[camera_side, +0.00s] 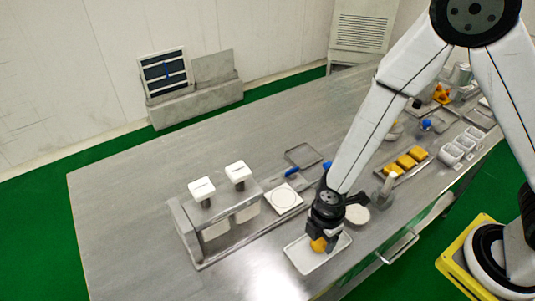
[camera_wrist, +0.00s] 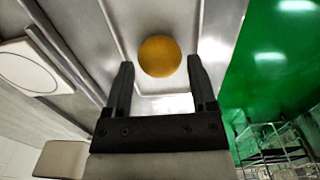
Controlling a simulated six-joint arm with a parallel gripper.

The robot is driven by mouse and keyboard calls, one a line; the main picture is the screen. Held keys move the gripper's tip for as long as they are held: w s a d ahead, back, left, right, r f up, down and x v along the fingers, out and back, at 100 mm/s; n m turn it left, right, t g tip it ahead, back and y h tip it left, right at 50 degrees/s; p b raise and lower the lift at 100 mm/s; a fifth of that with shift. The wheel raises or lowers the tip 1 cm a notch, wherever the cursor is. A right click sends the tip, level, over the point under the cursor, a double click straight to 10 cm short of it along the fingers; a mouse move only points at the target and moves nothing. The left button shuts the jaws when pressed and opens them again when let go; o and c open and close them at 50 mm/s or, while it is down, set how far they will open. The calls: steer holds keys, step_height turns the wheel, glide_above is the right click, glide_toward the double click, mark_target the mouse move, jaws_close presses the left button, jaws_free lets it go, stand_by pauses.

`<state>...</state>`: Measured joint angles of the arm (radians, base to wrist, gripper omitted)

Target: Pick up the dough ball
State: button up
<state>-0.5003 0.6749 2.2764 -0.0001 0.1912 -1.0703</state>
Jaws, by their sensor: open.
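The dough ball (camera_wrist: 160,56) is round and orange-yellow. In the side view the dough ball (camera_side: 318,244) sits over a white rectangular tray (camera_side: 303,262), partly hidden by my gripper. My gripper (camera_side: 325,236) is low over the tray, at the ball. In the wrist view my gripper (camera_wrist: 160,80) is open, with one dark finger to each side. The ball lies just beyond and between the fingertips, with no clear contact visible. The tray's rim (camera_wrist: 118,30) also shows there.
A metal stand with two white-topped dispensers (camera_side: 202,189) is left of the tray. A square white plate (camera_side: 283,199) lies behind it. A pale round dish (camera_side: 357,214) and a tray of yellow blocks (camera_side: 405,160) are to the right. The table's left end (camera_side: 120,210) is clear.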

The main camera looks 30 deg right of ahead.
steer(key=shift+f, duration=1)
steer(key=c, duration=0.9)
steer(key=shift+c, duration=0.2)
steer(key=shift+r, duration=0.1)
step_height(320, 180, up, 10)
steer(key=shift+w, duration=0.15)
stand_by(0.5)
